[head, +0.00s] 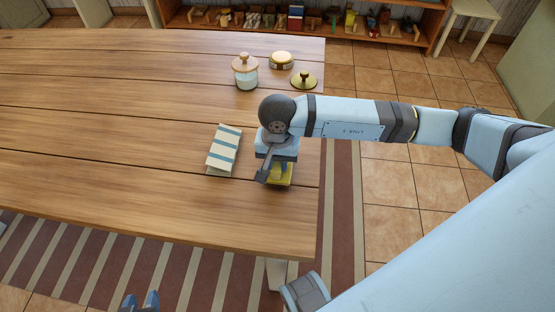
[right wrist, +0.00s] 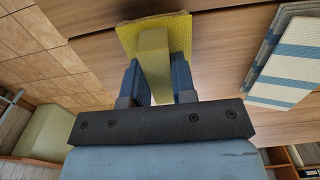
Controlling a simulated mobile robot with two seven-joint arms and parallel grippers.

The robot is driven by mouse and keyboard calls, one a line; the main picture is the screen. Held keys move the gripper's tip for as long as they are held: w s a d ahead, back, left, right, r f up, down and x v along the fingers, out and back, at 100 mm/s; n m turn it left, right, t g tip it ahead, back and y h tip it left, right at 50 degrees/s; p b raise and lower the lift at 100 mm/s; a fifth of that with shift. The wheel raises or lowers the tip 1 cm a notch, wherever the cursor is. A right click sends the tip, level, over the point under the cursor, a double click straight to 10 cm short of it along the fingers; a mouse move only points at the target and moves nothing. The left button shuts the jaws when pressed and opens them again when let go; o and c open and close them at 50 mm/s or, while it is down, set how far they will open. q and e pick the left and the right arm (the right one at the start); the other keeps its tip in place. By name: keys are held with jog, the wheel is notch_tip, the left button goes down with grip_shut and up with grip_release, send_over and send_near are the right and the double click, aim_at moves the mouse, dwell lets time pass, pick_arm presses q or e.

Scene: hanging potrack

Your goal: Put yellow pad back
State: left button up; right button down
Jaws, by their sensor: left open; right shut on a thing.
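The yellow pad (head: 284,180) is near the right edge of the wooden table (head: 120,190), partly hidden by my right gripper (head: 272,172) in the head view. In the right wrist view the pad (right wrist: 126,38) is a flat yellow sheet with a raised block-like grip. My right gripper (right wrist: 160,85) is shut on that block, one blue finger on each side. I cannot tell whether the pad touches the tabletop. My left gripper (head: 141,302) shows at the bottom edge of the head view, open and empty, away from the table.
A blue-and-white striped item (head: 224,150) lies just left of my right gripper. A lidded glass jar (head: 245,73), a second jar (head: 281,60) and a gold lid (head: 304,80) stand at the table's far right. A low shelf (head: 300,27) is behind. The table's left is clear.

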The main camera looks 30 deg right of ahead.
pick_arm(q)
jog(key=shift+f+b, duration=0.3)
jog(key=shift+f, duration=0.1)
pick_arm(e)
jog(key=shift+f, duration=0.25)
jog(key=c, duration=0.9)
grip_release()
jog(key=shift+o, duration=0.2)
jog(key=shift+r, duration=0.35)
pick_arm(q)
jog(key=shift+r+p, duration=0.35)
jog(key=shift+p, duration=0.15)
pick_arm(e)
notch_tip(320, 180, up, 13)
jog(key=shift+r, duration=0.1)
